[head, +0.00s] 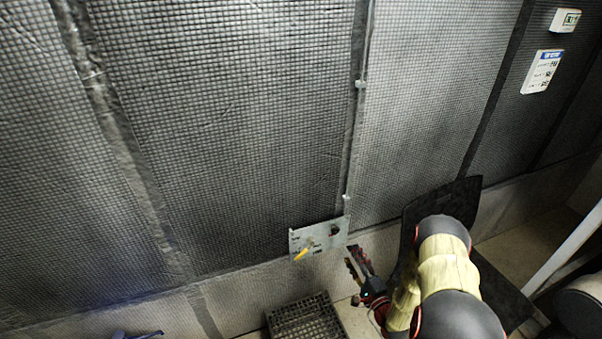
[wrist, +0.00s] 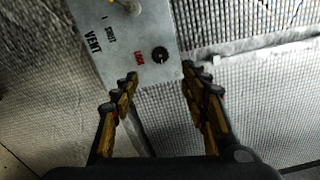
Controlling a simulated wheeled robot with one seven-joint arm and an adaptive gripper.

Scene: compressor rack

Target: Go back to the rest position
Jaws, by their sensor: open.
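My gripper (head: 360,272) is just right of and below a small grey panel (head: 328,232) on the wall in the head view. In the wrist view my gripper (wrist: 163,88) is open, its two fingers apart with nothing held between them. A yellow lever (head: 302,254) sticks out at the panel's lower left in the head view. Whether a fingertip touches the panel I cannot tell.
A dark crate (head: 305,318) stands on the floor below the panel. A dark sheet (head: 455,200) is behind my arm. A white pole (head: 565,245) slants at the right. Signs (head: 541,71) hang high on the quilted wall (head: 230,120). A blue object (head: 137,335) shows at the bottom left.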

